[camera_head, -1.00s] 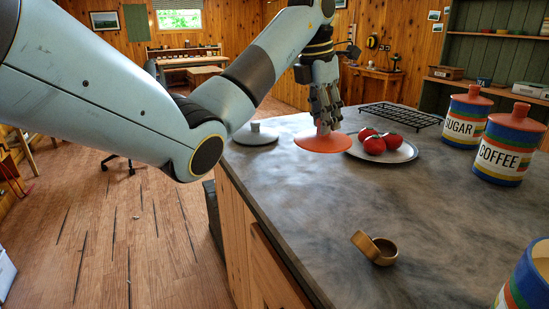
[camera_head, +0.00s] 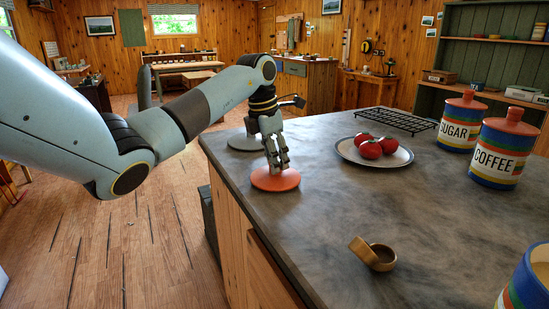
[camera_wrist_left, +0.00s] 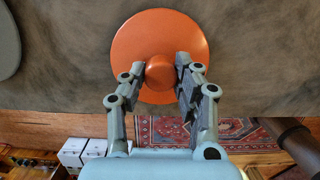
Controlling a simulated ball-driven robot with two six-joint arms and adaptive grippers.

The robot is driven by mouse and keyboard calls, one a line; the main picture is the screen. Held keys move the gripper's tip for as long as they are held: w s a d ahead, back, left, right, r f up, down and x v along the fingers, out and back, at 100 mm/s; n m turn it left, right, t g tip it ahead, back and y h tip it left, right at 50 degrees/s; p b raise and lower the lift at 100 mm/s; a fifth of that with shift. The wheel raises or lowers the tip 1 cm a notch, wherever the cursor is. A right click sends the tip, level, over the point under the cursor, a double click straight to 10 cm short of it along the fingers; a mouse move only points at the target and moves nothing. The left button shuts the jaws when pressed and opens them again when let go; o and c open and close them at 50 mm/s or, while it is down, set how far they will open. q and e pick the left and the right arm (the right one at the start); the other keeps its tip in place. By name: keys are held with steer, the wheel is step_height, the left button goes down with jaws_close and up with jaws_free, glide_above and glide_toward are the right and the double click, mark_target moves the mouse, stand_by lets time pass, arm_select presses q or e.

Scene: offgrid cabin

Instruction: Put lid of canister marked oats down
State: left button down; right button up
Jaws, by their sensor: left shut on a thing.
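The orange lid (camera_head: 262,181), a round disc with a knob, is at the counter's left edge in the head view. It appears level and on or very close to the counter top; I cannot tell whether it touches. My left gripper (camera_head: 278,161) points down and is shut on the lid's knob. In the left wrist view the two fingers (camera_wrist_left: 160,70) sit either side of the knob, with the orange disc (camera_wrist_left: 160,28) beyond. An open-looking striped canister (camera_head: 527,285) is cut off at the lower right; its label is not visible. My right gripper is not in view.
On the grey counter (camera_head: 330,215) stand a plate (camera_head: 403,158) of red tomatoes, a black rack (camera_head: 395,120), and the sugar (camera_head: 459,132) and coffee (camera_head: 500,158) canisters. A grey lid (camera_head: 243,143) lies behind my gripper. The counter's middle is clear.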

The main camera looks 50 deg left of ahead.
mark_target(265, 175)
arm_select(q)
steer(key=c, duration=1)
jaws_free()
steer(key=shift+f, duration=0.15)
steer(key=shift+r, duration=0.3)
steer(key=r, duration=0.3)
steer(key=s+r, duration=0.1)
steer(key=r, duration=0.3)
steer(key=s+r+b, duration=0.1)
steer(key=r, duration=0.3)
steer(key=shift+s+a+r, duration=0.15)
steer(key=shift+a+r, duration=0.1)
steer(key=shift+a, duration=0.1)
